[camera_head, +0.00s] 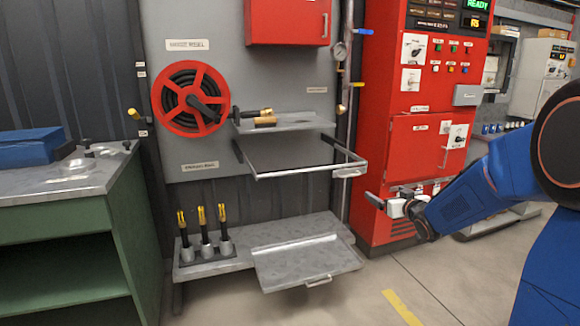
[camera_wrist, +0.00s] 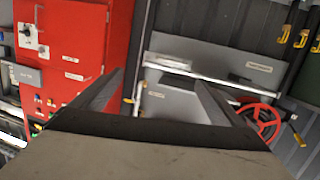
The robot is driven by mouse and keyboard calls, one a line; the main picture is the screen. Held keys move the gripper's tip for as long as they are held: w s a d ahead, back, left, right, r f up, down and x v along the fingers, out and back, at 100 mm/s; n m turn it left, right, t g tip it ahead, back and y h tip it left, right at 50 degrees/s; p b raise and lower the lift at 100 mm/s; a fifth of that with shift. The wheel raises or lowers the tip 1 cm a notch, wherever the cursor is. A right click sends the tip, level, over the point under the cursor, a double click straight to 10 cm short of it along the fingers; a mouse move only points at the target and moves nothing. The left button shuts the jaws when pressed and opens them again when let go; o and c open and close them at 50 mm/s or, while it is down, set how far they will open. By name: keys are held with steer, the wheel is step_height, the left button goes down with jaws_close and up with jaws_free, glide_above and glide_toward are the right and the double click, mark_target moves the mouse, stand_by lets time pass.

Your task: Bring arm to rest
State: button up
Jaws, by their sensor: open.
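My blue arm reaches in from the right edge in the head view. My gripper (camera_head: 385,203) hangs in the air in front of the lower part of the red control cabinet (camera_head: 412,150), to the right of the metal shelf frame. In the wrist view, the two dark fingers of my gripper (camera_wrist: 158,90) stand wide apart with nothing between them. The red cabinet (camera_wrist: 70,55) is beyond the left finger and the grey panel (camera_wrist: 205,62) is beyond the right one. The wrist view is tilted.
A red hose reel (camera_head: 190,98) hangs on the grey wall panel. An open metal frame (camera_head: 305,170) juts out below a small shelf (camera_head: 295,122). A low bench (camera_head: 300,262) holds several yellow-tipped tools at its left. A green workbench (camera_head: 70,220) stands left. Floor at front centre is clear.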

steer(key=s+a+f+g, duration=0.1)
steer(key=s+a+g, duration=0.1)
steer(key=s, duration=1.4)
steer(key=s+a+f+m+g+h, duration=0.1)
steer(key=s+g, duration=0.4)
steer(key=s, duration=1.1)
steer(key=s+a+f+m+g+h, duration=0.1)
steer(key=s+a+f+g, duration=0.1)
steer(key=s, duration=1.4)
steer(key=shift+s+a+f+g, duration=0.3)
steer(key=shift+a+f+g, duration=0.15)
steer(key=shift+g, duration=0.55)
